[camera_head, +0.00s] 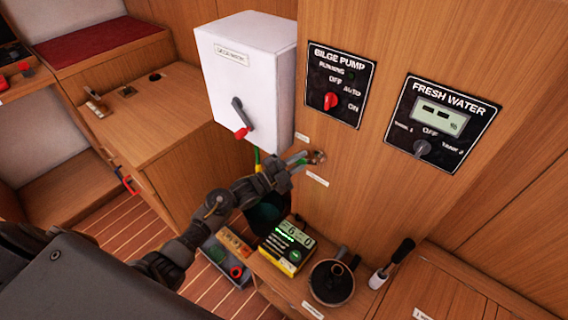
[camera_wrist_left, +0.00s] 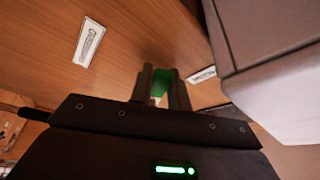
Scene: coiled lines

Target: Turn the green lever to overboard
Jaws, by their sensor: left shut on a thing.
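The gripper hides much of the lever. Small white labels sit near it, one above (camera_head: 302,137) and one below (camera_head: 317,180); their words are too small to read. My right gripper is not in view.
A white box (camera_head: 245,75) with a red-tipped handle hangs just above the gripper. The bilge pump panel (camera_head: 339,84) and fresh water panel (camera_head: 441,122) are to the right.

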